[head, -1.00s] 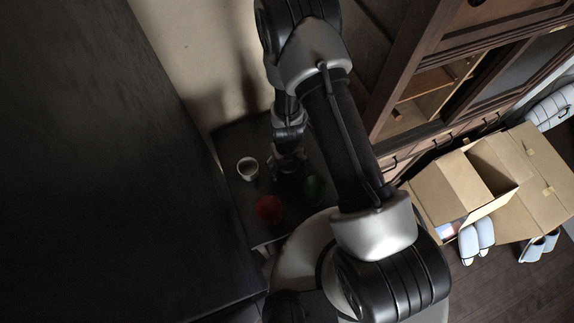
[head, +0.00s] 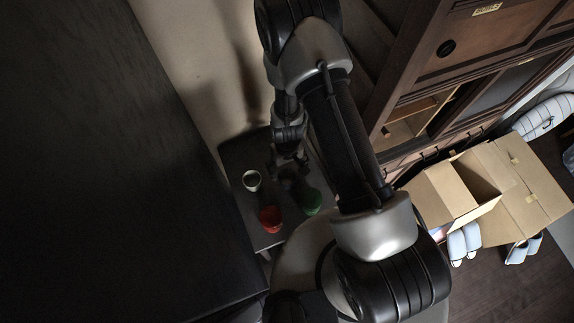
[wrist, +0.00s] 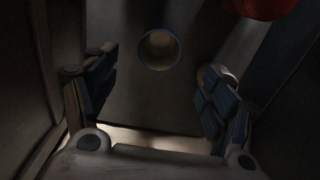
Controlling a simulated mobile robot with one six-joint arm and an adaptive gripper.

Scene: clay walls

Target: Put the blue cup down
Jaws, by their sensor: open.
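The blue cup (wrist: 160,50) shows in the wrist view as a round opening with a blue rim. It stands on the dark table, ahead of my open fingers and apart from both. My gripper (wrist: 157,98) is open, with nothing between its padded fingers. In the head view my gripper (head: 288,163) hangs over the back part of the small table (head: 246,207). A dark shape below it there may be the blue cup, but it is too dim to be sure.
A white cup (head: 252,180), a red cup (head: 271,219) and a green cup (head: 311,203) share the table. A wall rises behind it. A wooden cabinet (head: 440,110), open cardboard boxes (head: 455,190) and slippers (head: 463,243) are to the right.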

